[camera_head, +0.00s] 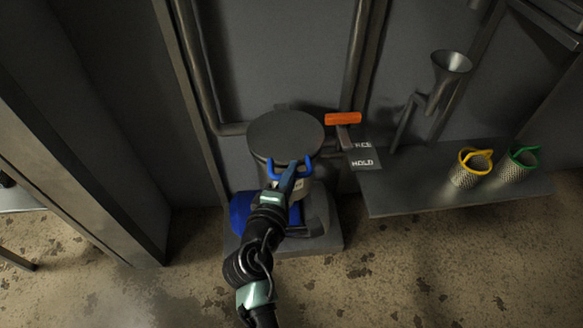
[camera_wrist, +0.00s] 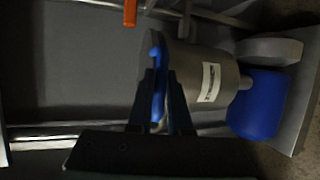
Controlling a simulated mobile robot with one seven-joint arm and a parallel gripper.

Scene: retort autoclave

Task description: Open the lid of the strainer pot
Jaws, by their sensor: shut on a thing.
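The strainer pot (camera_head: 296,186) is a grey cylinder with a pale label, standing upright against the back wall. Its round grey lid (camera_head: 285,134) lies flat on top and looks closed. A blue handle (camera_head: 273,172) sits at the lid's front edge. My gripper (camera_head: 288,174) reaches in from the front and is shut on this handle. In the wrist view the pot (camera_wrist: 205,80) appears sideways, with the blue handle (camera_wrist: 157,75) between my dark fingers (camera_wrist: 160,95). The fingers hide part of the handle.
A blue motor-like body (camera_head: 241,212) sits low beside the pot on a grey base.

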